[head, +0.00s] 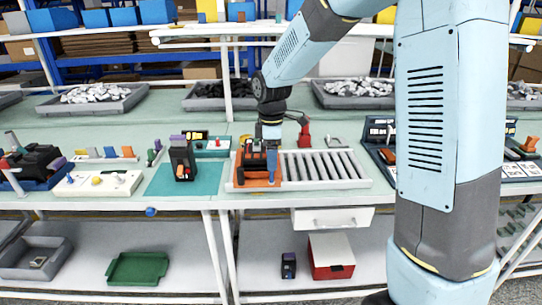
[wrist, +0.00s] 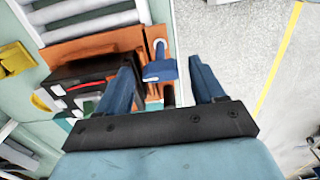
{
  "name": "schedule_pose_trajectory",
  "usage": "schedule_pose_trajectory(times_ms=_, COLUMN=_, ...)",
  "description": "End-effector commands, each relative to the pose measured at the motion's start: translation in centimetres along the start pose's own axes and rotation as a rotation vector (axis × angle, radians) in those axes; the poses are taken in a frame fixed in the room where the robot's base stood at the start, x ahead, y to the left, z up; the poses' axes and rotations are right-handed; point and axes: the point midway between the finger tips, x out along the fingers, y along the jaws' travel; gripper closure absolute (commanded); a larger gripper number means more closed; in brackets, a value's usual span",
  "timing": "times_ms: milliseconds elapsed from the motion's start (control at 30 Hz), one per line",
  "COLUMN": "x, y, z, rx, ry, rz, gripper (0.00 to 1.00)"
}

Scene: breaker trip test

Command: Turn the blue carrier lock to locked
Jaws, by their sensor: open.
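The blue carrier lock (wrist: 160,66) is a small lever with a wide blue handle on the orange carrier (wrist: 95,46), near the carrier's edge in the wrist view. My gripper (wrist: 160,78) is open, with one blue finger on each side of the lock's handle; I see gaps on both sides. A black breaker (wrist: 80,88) with a red stripe sits on the carrier beside the left finger. In the head view the orange carrier (head: 240,181) lies at the left end of the roller track, with my gripper (head: 271,160) pointing down over it. The lock is hard to tell from my fingers there.
The roller track (head: 325,165) runs to the right of the carrier. A teal mat (head: 207,178) with a black device (head: 182,160) lies to the left. A dark blue case (head: 378,135) stands to the right. Grey floor is open past the bench edge in the wrist view.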

Motion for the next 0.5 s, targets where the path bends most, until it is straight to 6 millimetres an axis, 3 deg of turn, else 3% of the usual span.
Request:
schedule_pose_trajectory(times_ms=300, x=0.22, y=0.02, z=0.05, rx=0.001, ry=0.0, rz=0.0, gripper=0.32)
schedule_pose_trajectory(times_ms=500, x=0.2, y=0.02, z=0.07, rx=0.001, ry=0.0, rz=0.0, gripper=0.51)
